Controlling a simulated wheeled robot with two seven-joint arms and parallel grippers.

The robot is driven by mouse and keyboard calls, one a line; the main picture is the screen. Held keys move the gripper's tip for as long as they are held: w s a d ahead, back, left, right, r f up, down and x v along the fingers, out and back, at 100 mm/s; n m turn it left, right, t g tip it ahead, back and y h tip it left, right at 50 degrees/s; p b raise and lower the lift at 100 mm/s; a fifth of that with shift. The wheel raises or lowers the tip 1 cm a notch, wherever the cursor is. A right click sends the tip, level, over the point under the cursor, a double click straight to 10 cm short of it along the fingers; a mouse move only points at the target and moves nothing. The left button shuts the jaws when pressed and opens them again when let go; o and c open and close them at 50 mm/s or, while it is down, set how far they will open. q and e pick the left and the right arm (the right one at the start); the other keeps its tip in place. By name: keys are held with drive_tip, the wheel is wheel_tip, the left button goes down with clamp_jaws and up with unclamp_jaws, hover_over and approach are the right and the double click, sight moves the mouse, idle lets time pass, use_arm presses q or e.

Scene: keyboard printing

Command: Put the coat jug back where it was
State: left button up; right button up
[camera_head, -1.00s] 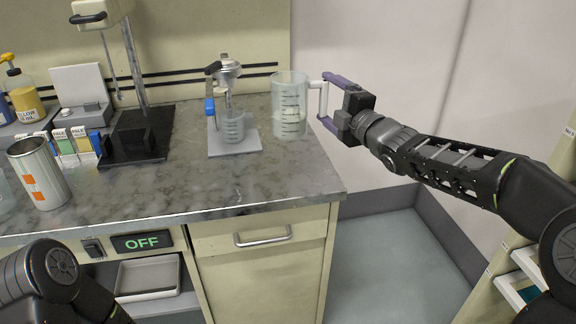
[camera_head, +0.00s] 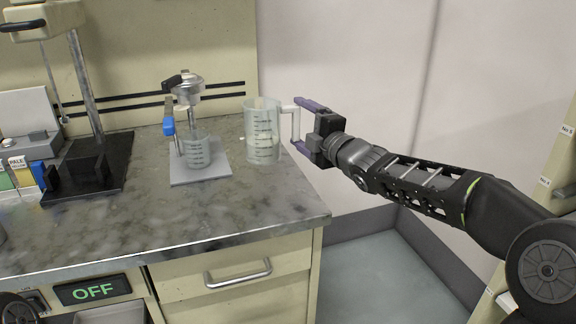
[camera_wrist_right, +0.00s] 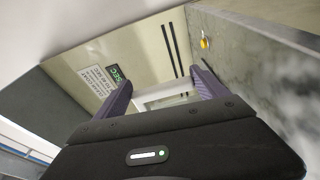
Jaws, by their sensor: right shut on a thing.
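The coat jug (camera_head: 262,132) is a clear graduated jug with a pale handle (camera_head: 296,124) on its right side. It is upright at the back right of the counter; I cannot tell whether its base touches the top. My right gripper (camera_head: 302,126) comes in from the right and is shut on the handle. In the right wrist view a pale frame-like shape (camera_wrist_right: 168,100) shows between the purple fingers (camera_wrist_right: 160,92), probably the handle. My left gripper is out of view.
A small beaker (camera_head: 197,152) stands on a pale plate (camera_head: 200,178) under a metal fixture, left of the jug. A black stand (camera_head: 115,158) is farther left. The counter's front (camera_head: 180,222) is clear. An OFF display (camera_head: 92,290) is below.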

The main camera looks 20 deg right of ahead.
drive_tip(key=shift+f, duration=1.05)
drive_tip(key=shift+f+b, duration=0.65)
drive_tip(key=shift+f, duration=1.85)
drive_tip(key=shift+f, duration=0.2)
drive_tip(key=o, duration=2)
drive_tip(key=shift+r, duration=0.1)
drive_tip(key=shift+r, duration=0.15)
drive_tip(key=v, duration=1.2)
